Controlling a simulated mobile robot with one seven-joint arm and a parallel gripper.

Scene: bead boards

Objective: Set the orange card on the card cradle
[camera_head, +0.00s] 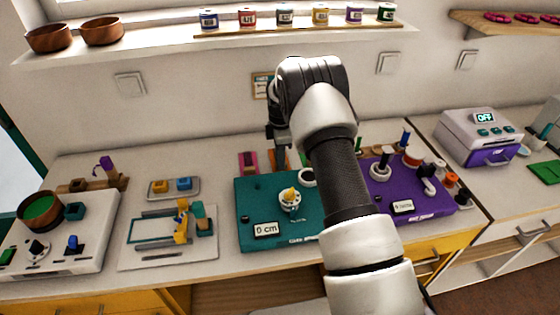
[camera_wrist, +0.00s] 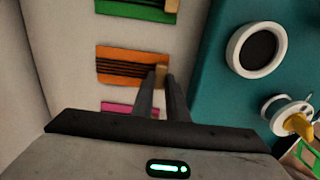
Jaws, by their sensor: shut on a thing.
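The orange card (camera_wrist: 115,63), with dark stripes across it and a small tan tab (camera_wrist: 161,74) at its right end, lies near the wall in the wrist view. Part of it shows in the head view (camera_head: 277,161), behind the teal board. My gripper (camera_wrist: 162,80) has its fingers shut on the tan tab. In the head view my gripper (camera_head: 279,152) points down at the card, and my arm hides much around it. I cannot tell for certain which thing is the card cradle.
A pink card (camera_wrist: 130,108) and a green card (camera_wrist: 137,9) lie on either side of the orange one. The teal board (camera_head: 255,208) with a white ring (camera_wrist: 257,49) is close by. A purple board (camera_head: 425,206) stands right of my arm.

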